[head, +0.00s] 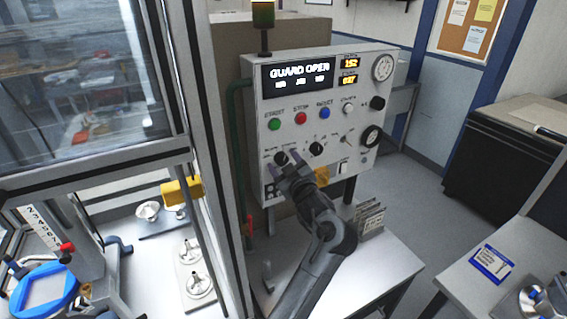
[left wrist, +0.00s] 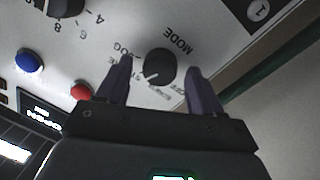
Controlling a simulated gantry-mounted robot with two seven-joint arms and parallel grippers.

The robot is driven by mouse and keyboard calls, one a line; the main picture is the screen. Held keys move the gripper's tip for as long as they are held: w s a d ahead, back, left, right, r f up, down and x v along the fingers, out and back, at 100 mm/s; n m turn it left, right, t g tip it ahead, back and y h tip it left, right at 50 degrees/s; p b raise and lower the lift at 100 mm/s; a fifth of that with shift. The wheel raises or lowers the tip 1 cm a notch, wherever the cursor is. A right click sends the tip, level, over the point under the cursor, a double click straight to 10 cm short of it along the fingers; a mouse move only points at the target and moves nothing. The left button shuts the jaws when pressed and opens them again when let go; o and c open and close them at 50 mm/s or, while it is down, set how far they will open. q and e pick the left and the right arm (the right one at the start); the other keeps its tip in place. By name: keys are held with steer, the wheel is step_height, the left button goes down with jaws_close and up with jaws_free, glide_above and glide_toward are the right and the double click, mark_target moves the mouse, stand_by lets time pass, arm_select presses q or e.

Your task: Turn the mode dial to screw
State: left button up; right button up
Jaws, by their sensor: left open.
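The mode dial (head: 281,158) is a round black knob at the lower left of the white control panel (head: 318,88). In the left wrist view the dial (left wrist: 160,64) sits beneath the word MODE, with JOG, OFF and smaller, partly blurred labels around it. Its pale pointer mark aims toward the lower left in that view; I cannot tell exactly which label it meets. My left gripper (head: 284,164) is open in front of the dial. Its fingers (left wrist: 158,72) stand on either side of the knob; contact is not clear. My right gripper is not in view.
Another black knob (head: 316,149) sits just right of the dial. Green, red and blue buttons (head: 301,118) are above it. The display (head: 298,74) reads GUARD OPEN. A framed glass enclosure (head: 215,190) stands close on the left; a white table (head: 395,262) lies below.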

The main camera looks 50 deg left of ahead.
arm_select(q)
steer(key=c, duration=1.1)
steer(key=shift+o, duration=0.2)
steer(key=shift+f, duration=0.1)
steer(key=n+b, duration=0.2)
steer(key=shift+f+b, duration=0.2)
steer(key=shift+b, duration=0.2)
steer(key=n+b, duration=0.3)
steer(key=shift+f+b, duration=0.1)
steer(key=shift+b, duration=0.3)
steer(key=n+b, duration=0.3)
steer(key=shift+n+y, duration=0.3)
steer(key=shift+n, duration=0.1)
steer(key=shift+r, duration=0.2)
